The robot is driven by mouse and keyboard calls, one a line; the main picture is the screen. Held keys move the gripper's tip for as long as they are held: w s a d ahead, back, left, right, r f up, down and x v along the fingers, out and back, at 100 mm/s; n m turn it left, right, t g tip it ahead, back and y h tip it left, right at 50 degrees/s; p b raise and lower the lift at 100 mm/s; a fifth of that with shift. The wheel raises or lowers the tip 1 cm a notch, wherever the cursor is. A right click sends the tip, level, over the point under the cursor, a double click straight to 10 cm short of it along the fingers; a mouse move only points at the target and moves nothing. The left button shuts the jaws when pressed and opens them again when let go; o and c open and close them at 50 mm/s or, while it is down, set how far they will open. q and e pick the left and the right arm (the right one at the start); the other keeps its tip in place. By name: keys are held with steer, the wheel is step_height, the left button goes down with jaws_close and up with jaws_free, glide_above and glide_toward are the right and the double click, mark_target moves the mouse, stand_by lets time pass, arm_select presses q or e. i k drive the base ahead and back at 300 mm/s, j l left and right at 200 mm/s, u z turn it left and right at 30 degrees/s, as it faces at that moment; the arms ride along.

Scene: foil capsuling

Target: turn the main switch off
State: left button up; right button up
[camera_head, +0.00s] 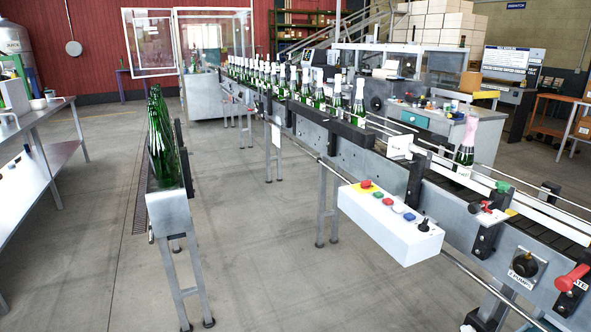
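No part is plainly marked as the main switch at this size. A white control box (389,227) hangs on the front of the conveyor. It carries a red mushroom button (366,184) on yellow, green, red and blue buttons, and a black rotary knob (424,224) at its right end. Further right on the grey machine side is a larger black round knob (525,265) above a small label that I cannot read surely. A red-handled lever (572,278) is at the right edge. The knobs' positions are too small to tell. Neither of my grippers is in view.
A narrow rack of green bottles (170,205) stands left of centre. A steel table (40,120) is at far left. The floor before the control box is clear.

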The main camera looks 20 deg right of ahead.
mark_target(366, 185)
steer(key=i+j+z, duration=0.1)
steer(key=i+z, duration=0.3)
steer(key=i+j+z, duration=0.25)
steer(key=i+z, duration=0.15)
steer(key=i+j+z, duration=0.4)
steer(key=i, duration=0.15)
